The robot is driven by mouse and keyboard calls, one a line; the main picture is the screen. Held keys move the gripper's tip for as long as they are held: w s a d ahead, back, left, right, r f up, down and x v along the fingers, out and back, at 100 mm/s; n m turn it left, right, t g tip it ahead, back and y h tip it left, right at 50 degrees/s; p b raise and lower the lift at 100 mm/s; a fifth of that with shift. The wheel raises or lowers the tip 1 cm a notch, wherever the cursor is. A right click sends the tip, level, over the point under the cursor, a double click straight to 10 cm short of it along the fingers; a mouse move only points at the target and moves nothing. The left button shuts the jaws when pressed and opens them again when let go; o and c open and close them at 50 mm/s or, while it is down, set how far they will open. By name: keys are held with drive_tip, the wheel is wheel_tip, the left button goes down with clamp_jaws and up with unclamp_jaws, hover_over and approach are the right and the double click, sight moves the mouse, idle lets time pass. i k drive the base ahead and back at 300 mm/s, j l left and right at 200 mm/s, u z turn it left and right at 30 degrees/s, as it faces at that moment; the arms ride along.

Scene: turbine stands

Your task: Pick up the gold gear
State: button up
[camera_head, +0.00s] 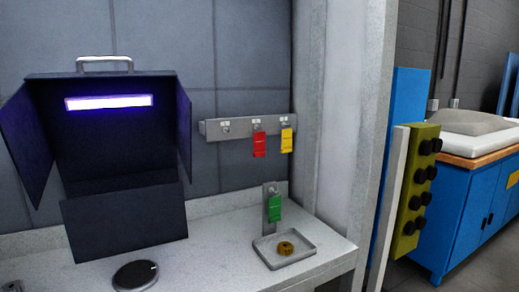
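The gold gear (286,248) is a small ring-like piece. It lies in a shallow grey tray (302,251) on the light counter, right of the picture's middle. Nothing covers it in this view. My gripper does not show in this view.
A green tag (275,208) hangs on an upright plate (266,222) just behind the tray. Red (259,145) and yellow (287,140) tags hang on a wall rail (240,131). A dark box (125,221) with a lit lamp and a black disc (135,275) stand left. A white pillar (357,130) rises to the right.

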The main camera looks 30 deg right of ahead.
sight(284, 248)
drive_tip(key=i+l, duration=0.45)
drive_tip(key=l, duration=0.15)
drive_tip(key=i+l, duration=0.85)
drive_tip(key=l, duration=0.3)
